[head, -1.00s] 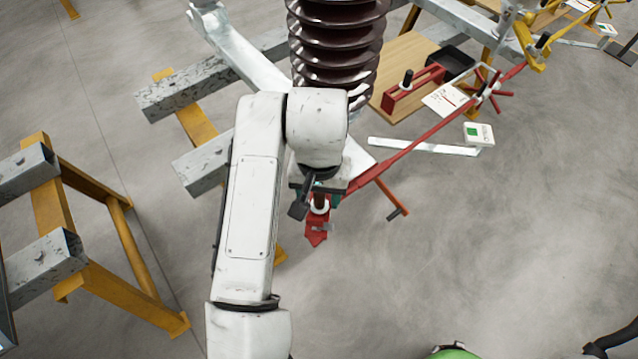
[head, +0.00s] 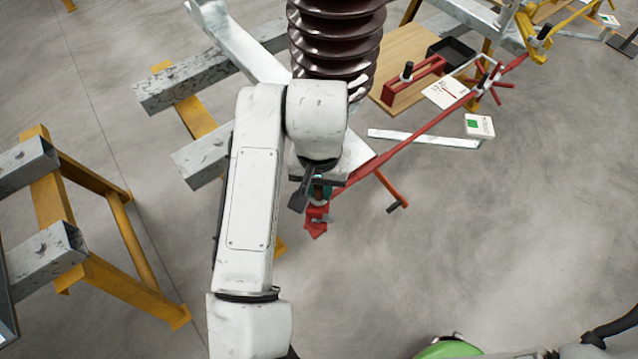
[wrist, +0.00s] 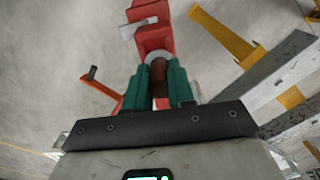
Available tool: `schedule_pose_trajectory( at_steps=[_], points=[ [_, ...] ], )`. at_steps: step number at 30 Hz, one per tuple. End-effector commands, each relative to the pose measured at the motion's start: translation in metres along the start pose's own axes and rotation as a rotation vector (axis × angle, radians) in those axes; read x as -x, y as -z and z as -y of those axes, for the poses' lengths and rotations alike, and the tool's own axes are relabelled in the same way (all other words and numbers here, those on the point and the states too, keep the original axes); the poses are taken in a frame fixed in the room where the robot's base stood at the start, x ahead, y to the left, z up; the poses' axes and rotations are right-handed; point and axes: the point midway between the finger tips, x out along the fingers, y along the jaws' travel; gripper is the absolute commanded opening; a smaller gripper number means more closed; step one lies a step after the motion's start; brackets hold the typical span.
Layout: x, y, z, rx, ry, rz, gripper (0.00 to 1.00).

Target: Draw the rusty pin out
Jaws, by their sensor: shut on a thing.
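The rusty pin (wrist: 160,88) is a short brown cylinder between the teal fingers of my gripper (wrist: 159,72) in the wrist view. My gripper is shut on it. A pale ring (wrist: 158,56) shows just beyond the fingertips, against a red bracket (wrist: 154,35). How far the pin sits in the bracket is hidden by the fingers. In the head view my gripper (head: 319,190) is at the upper end of the red bracket (head: 316,226), mostly covered by my wrist.
A red rod (head: 425,128) runs from the bracket towards a red handwheel (head: 490,84). An orange lever (head: 389,187) sticks out nearby. The ribbed brown insulator (head: 336,40) stands close behind my wrist. Grey beams (head: 200,155) lie left.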

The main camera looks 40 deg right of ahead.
Motion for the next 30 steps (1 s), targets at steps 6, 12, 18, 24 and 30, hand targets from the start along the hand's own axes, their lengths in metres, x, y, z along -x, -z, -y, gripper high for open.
schedule_pose_trajectory(
  at_steps=[6,12,18,24,30],
  points=[
    [0.006,0.0,0.0,0.0,0.0,0.0,0.0],
    [0.016,0.0,0.0,0.0,0.0,-0.001,0.0],
    [0.025,0.0,0.0,0.0,0.0,-0.001,0.0],
    [0.034,0.0,0.0,0.0,0.0,-0.001,0.0],
    [0.043,0.0,0.0,0.0,0.0,-0.001,0.0]
  ],
)
